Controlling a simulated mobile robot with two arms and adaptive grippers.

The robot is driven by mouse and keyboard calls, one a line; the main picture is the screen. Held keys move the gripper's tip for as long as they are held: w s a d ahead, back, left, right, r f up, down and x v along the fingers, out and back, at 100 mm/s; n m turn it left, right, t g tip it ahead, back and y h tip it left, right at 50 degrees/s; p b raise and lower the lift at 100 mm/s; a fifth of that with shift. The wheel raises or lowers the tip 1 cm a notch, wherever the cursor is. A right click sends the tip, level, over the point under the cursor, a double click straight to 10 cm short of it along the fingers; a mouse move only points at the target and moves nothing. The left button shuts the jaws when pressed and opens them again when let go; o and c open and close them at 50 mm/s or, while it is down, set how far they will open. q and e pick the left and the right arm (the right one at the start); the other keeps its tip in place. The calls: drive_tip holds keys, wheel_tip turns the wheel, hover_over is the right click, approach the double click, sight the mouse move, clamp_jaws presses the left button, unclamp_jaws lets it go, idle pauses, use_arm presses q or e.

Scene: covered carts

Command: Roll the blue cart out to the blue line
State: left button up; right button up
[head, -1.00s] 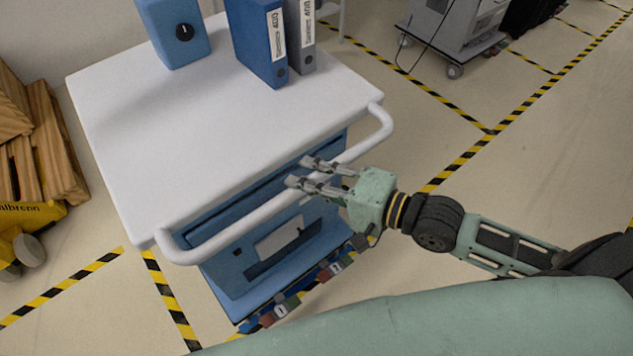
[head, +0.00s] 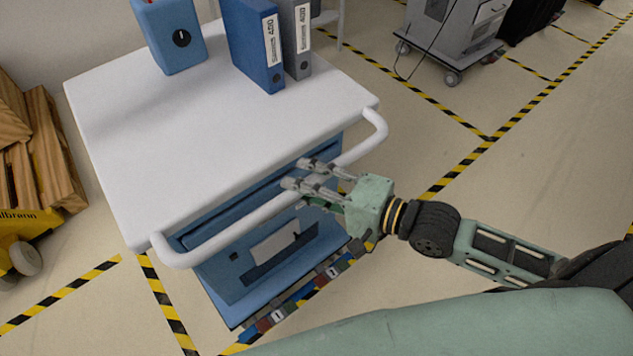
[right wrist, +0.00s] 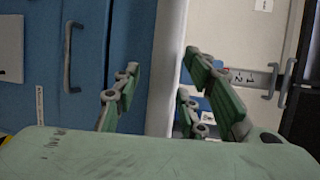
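The blue cart (head: 225,266) has a white top (head: 135,120) and a white bar handle (head: 225,237) along its near side. A blue front with a pale label shows under the handle. My right gripper (head: 297,175) is at the middle of the handle. In the right wrist view, the fingers of this gripper (right wrist: 162,98) stand apart on either side of the upright-looking white bar (right wrist: 168,70), with gaps visible. Contact with the bar cannot be told. My left gripper is not in view. No blue line shows on the floor.
Blue and grey binders (head: 252,45) and a blue box (head: 170,38) stand on the cart top. A wooden stack (head: 40,150) on a yellow base is at left. A grey wheeled unit (head: 455,30) is at back right. Yellow-black tape (head: 460,165) crosses open floor at right.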

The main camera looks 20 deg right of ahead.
drive_tip(key=v, duration=1.2)
drive_tip(key=shift+r, duration=0.1)
idle(0.6)
